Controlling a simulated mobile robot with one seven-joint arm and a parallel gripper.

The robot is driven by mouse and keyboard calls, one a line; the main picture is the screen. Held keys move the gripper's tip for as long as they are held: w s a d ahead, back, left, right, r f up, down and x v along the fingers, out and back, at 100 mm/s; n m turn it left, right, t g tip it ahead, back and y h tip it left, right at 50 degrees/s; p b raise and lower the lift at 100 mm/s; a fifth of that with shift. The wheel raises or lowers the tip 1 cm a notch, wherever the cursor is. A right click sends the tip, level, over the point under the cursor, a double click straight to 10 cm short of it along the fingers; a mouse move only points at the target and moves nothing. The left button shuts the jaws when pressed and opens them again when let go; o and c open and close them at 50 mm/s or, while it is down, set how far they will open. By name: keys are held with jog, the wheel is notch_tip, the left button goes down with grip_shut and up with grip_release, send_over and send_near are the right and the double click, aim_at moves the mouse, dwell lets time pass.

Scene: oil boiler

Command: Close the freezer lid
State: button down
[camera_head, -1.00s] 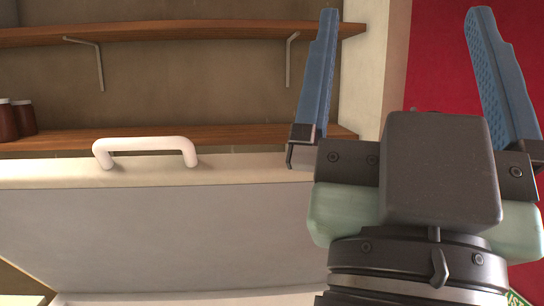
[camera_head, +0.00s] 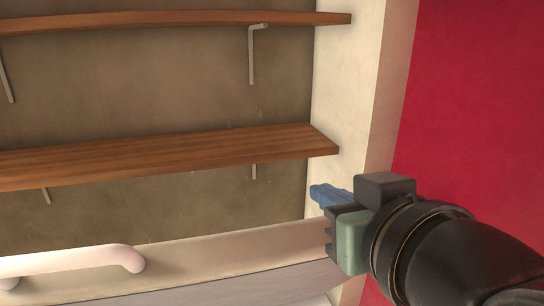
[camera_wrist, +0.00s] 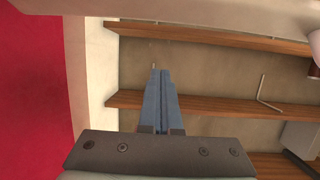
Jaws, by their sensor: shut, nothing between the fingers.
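The freezer lid (camera_head: 225,248) stands raised along the bottom of the head view, with its cream edge up and part of its grey inner face showing. Its white bar handle (camera_head: 80,262) is at the lower left. My gripper (camera_head: 325,194) is by the right end of the lid, pointing left, clear of the handle. Its blue fingers (camera_wrist: 158,75) are together and empty in the wrist view. A pale band across the top of the wrist view looks like the lid's edge. I cannot tell whether the gripper touches the lid. The freezer body is hidden.
Wooden shelves, an upper one (camera_head: 180,20) and a lower one (camera_head: 170,155), are on the wall behind the lid. A cream pillar (camera_head: 350,90) and a red wall (camera_head: 470,110) stand at the right, close to my gripper.

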aim_at(306, 225)
jog(key=shift+g, duration=0.5)
jog(key=p+x, duration=0.1)
jog(key=x, duration=0.2)
jog(key=p+x, duration=0.1)
jog(key=x, duration=0.2)
jog(key=p+x, duration=0.1)
jog(key=x, duration=0.3)
jog(key=shift+s+a+f, duration=0.1)
jog(key=shift+s+f, duration=0.05)
jog(key=shift+f, duration=0.15)
jog(key=s, duration=0.1)
jog(key=s+f+p, duration=0.1)
jog(key=shift+s+d+f, duration=0.1)
jog(key=shift+s+d, duration=0.2)
jog(key=shift+d, duration=0.1)
jog(key=shift+s+f, duration=0.3)
jog(key=shift+s+d+f, duration=0.1)
